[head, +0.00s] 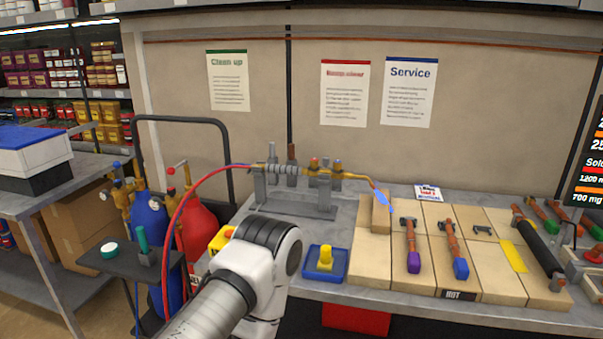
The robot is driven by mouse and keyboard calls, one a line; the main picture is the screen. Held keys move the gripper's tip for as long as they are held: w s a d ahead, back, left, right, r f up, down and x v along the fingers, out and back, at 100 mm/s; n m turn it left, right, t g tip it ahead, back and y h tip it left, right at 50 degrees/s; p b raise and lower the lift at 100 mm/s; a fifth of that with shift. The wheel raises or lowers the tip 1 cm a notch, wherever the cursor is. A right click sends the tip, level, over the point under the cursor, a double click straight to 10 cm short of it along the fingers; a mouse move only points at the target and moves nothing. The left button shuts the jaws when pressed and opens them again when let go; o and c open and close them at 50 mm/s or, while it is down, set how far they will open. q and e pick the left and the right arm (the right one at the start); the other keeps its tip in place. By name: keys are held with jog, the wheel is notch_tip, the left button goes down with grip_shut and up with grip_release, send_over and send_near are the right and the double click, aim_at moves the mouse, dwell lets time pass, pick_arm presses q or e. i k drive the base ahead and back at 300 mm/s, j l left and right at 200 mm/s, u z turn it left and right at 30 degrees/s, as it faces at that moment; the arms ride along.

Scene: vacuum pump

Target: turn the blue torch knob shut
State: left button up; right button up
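A brass torch (353,176) lies along a grey stand (290,203) at the back of the bench, tip to the right. A blue flame (383,199) shows at its tip. Two small knobs stand on top of the torch: an orange one (314,163) and another just right of it (337,163) that looks partly blue; they are too small to tell how far they are turned. A red hose runs from the torch's left end. My white and grey arm comes in from the bottom, in front of the bench. No gripper fingers show.
Red and blue gas cylinders stand left of the bench beside a cart. A blue tray (312,276) with a yellow block sits at the front edge. Wooden boards (375,275) with tools lie to the right. A cardboard-coloured block (381,212) stands near the flame.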

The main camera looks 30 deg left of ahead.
aim_at(337, 165)
jog(key=i+l+u, duration=0.2)
jog(key=u, duration=0.25)
jog(key=i+l+u, duration=0.15)
jog(key=l+u, duration=0.3)
jog(key=i+l+u, duration=0.1)
jog(key=l+u, duration=0.15)
jog(key=u, duration=0.2)
